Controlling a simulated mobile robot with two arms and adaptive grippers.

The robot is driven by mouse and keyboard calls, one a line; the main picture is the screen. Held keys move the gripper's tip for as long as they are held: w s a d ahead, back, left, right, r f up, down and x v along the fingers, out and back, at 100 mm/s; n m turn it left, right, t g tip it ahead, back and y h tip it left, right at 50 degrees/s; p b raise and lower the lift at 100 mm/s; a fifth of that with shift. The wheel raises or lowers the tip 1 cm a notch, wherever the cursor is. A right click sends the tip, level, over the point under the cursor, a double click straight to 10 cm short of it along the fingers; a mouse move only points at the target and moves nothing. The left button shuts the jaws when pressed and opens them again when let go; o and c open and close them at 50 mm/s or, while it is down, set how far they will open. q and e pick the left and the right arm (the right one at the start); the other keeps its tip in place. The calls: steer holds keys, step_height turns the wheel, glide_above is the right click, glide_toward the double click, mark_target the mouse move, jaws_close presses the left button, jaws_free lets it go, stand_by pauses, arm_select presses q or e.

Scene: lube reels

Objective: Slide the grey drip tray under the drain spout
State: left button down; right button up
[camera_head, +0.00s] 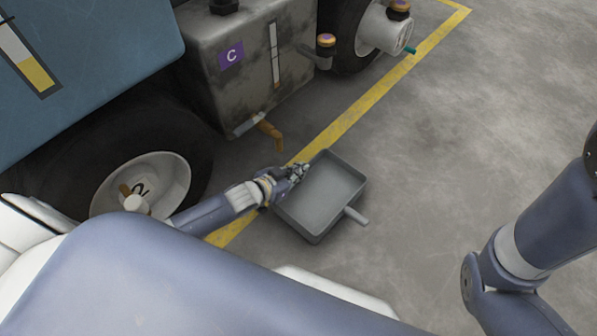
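The grey drip tray (327,193) lies on the floor in the middle of the head view, over part of the yellow line, with its handle (355,216) pointing to the lower right. The orange-brown drain spout (270,133) sticks out low from the tank marked C (236,85), up and left of the tray. My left gripper (298,171) is at the tray's left rim, near its upper left side. Its fingers are small and I cannot tell whether they are shut on the rim. My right arm is at the right edge; its gripper is out of view.
A wheel with a dark tyre (150,185) stands left of the tray, and another wheel (352,38) is at the top. A small capped fitting (325,50) juts from the tank's right side. The yellow floor line (345,118) runs diagonally. The concrete floor to the right is clear.

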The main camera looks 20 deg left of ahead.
stand_by(0.3)
arm_select(q)
steer(key=c, duration=1.7)
jaws_free()
steer(key=shift+f, duration=0.1)
